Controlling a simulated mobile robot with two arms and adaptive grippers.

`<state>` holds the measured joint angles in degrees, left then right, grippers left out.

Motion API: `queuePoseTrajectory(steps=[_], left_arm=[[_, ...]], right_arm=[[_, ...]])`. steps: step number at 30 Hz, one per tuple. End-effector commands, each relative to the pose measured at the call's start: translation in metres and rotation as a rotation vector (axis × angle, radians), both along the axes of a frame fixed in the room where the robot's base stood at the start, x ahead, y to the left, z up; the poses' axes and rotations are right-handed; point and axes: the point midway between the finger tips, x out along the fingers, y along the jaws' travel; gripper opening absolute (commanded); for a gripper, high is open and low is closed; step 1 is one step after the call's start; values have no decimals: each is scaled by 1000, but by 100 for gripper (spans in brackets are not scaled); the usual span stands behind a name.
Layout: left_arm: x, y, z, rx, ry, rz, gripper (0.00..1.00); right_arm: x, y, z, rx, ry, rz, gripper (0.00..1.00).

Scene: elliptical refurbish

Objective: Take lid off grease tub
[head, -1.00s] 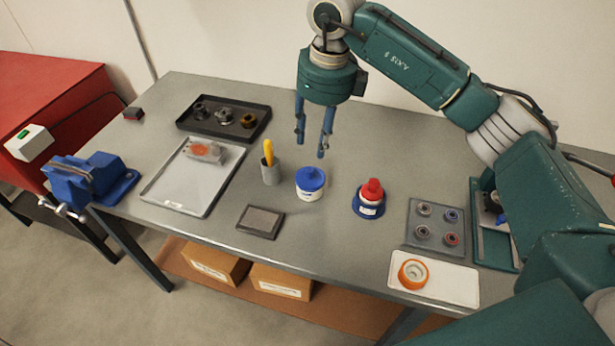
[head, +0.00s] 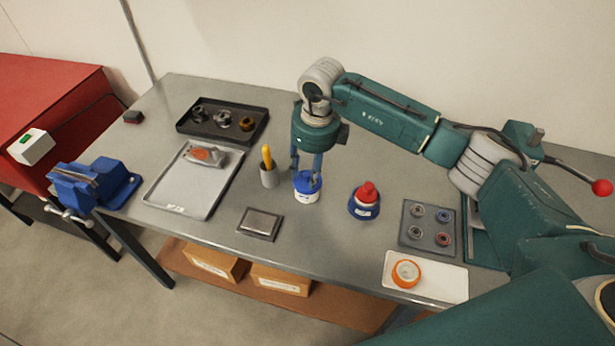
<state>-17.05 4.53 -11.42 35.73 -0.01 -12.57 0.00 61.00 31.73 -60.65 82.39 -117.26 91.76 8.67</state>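The grease tub (head: 306,195) is a small white tub with a blue label, standing upright on the workbench. Its blue lid (head: 308,181) is on top. My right gripper (head: 306,173) points straight down over the tub. Its two fingers are spread, one at the lid's left and rear side and one at its right side. I cannot tell whether the fingers touch the lid. My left gripper is not in the head view.
A grey cup with a yellow-handled tool (head: 268,178) stands close left of the tub. A blue bottle with a red cap (head: 364,202) stands to the right. A dark square pad (head: 260,223) lies in front. A bearing tray (head: 428,226) is further right.

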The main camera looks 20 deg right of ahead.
Motion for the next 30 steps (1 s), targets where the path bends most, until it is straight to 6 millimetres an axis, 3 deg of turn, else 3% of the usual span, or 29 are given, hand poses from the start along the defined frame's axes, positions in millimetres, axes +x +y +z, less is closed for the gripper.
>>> queuePoseTrajectory(steps=[3, 8, 9, 23, 30], left_arm=[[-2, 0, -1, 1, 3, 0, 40], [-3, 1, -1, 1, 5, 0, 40], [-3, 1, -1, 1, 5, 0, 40], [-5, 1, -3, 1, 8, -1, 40], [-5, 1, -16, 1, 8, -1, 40]], right_arm=[[0, 0, 0, 0, 0, 0, 35], [0, 0, 0, 0, 0, -1, 3], [0, 0, 0, 0, 0, -1, 2], [1, 0, 5, 0, -1, -1, 2], [2, 0, 37, 2, -6, 0, 2]])
